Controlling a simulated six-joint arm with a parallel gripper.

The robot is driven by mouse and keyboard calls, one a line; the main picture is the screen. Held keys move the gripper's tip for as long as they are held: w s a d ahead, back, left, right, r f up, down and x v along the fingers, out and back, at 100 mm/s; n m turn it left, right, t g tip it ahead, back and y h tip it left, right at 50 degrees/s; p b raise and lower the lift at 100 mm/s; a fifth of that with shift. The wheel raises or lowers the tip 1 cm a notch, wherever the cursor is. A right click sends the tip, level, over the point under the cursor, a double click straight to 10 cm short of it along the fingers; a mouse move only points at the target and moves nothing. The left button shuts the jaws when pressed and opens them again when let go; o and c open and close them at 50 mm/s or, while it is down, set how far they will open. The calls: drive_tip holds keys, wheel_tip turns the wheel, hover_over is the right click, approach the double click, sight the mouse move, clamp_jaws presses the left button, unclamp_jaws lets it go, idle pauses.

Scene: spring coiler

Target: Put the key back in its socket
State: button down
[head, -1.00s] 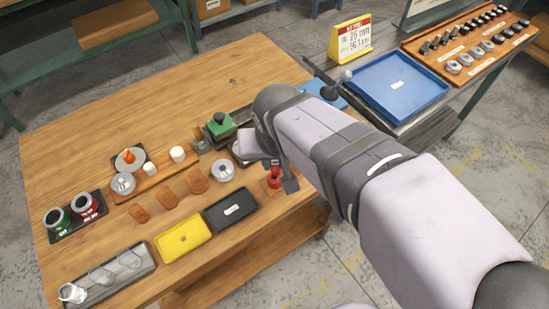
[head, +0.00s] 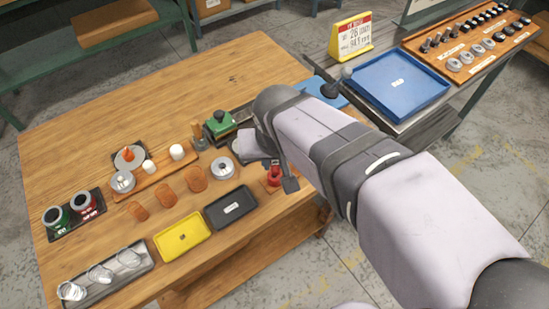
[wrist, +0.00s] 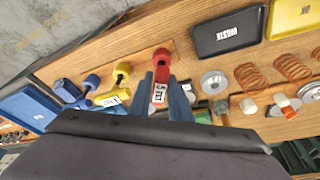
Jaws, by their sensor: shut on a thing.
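A red piece that I take for the key (wrist: 161,60) shows in the wrist view, with a white lettered label below its red head. My gripper (wrist: 160,84) is shut on it, with one finger on each side. In the head view a red piece (head: 273,175) stands near the table's right front edge, just below my arm.
A black tray (head: 231,207) and a yellow tray (head: 182,236) lie left of the red piece. A green-topped device (head: 219,124) stands behind. Blue and yellow round-headed pieces (wrist: 122,72) are beside the key in the wrist view. The back of the table is clear.

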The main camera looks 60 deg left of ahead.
drive_tip(key=shift+f, duration=0.4)
idle(0.5)
drive_tip(key=c, duration=1.6)
unclamp_jaws()
drive_tip(key=shift+o, duration=0.8)
drive_tip(key=shift+o, duration=1.1)
drive_tip(key=shift+r+p, duration=2.6)
drive_tip(key=shift+r, duration=0.5)
